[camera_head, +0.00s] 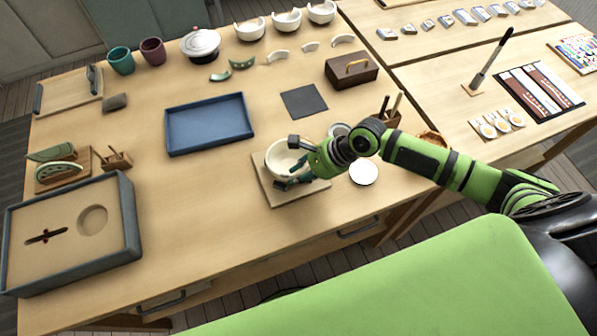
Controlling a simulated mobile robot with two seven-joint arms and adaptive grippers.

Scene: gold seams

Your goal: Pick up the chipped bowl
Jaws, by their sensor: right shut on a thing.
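A cream bowl (278,152) is at the light square board (265,185) in the middle front of the table. My right gripper (292,166) reaches in from the right and is shut on this bowl at its right side. The gripper hides part of the bowl, so I cannot tell whether it has a chip or whether it touches the board. Three more white bowls with uneven rims, the left one (249,29), the middle one (286,22) and the right one (321,12), stand at the back. My left gripper is not in view.
A blue tray (208,150) lies left of the board, with a dark mat (304,101) behind. Curved shards (278,56) lie before the back bowls. A wooden box (351,70) stands at back right. A white disc (363,172) is close to my right arm. A grey-rimmed case (128,215) is at front left.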

